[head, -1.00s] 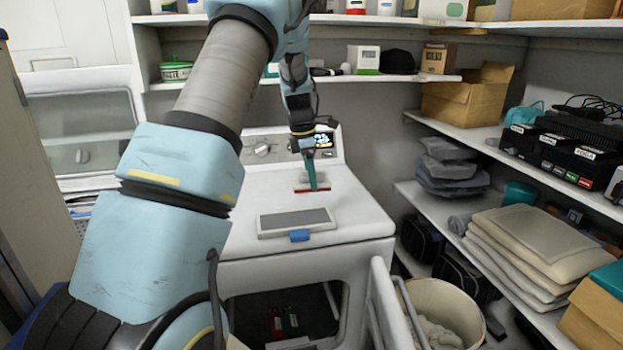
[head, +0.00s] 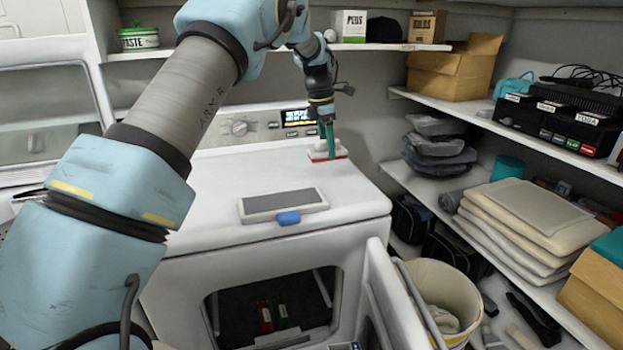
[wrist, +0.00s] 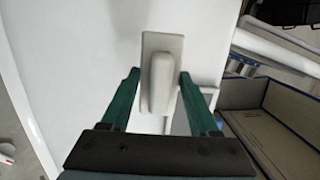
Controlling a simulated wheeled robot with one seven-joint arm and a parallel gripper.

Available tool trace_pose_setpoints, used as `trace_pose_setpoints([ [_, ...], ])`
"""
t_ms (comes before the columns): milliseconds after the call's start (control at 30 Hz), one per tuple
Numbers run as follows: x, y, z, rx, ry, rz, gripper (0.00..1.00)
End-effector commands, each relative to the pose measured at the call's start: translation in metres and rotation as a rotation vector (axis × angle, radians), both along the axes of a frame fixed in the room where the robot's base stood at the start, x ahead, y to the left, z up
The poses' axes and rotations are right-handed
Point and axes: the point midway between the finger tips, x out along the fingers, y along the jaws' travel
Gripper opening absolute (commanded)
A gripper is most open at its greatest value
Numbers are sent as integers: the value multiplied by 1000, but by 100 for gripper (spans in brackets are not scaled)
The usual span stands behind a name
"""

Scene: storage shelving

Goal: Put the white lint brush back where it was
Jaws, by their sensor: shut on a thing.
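The white lint brush (head: 327,152) has a pale body and a red underside. My gripper (head: 328,135), with green fingers, is shut on its raised handle. They are at the back right of the white dryer top (head: 225,175); I cannot tell whether the brush touches it. In the wrist view the brush (wrist: 158,82) is upright in the picture between the two fingertips of my gripper (wrist: 158,78), with the white surface behind it.
A grey-topped flat item (head: 283,203) with a blue tab lies on the dryer top. The dryer door (head: 385,290) stands open. A back shelf (head: 385,48) holds boxes. Right shelves hold folded cloths (head: 525,220) and a cardboard box (head: 452,72). A bin (head: 440,285) stands front right.

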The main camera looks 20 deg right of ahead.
Motion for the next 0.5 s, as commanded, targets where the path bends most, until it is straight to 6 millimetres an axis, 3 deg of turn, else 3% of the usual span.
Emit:
trace_pose_setpoints([
  [200,0,1,-33,1,3,2,0],
  [500,1,2,-62,3,3,2,0],
])
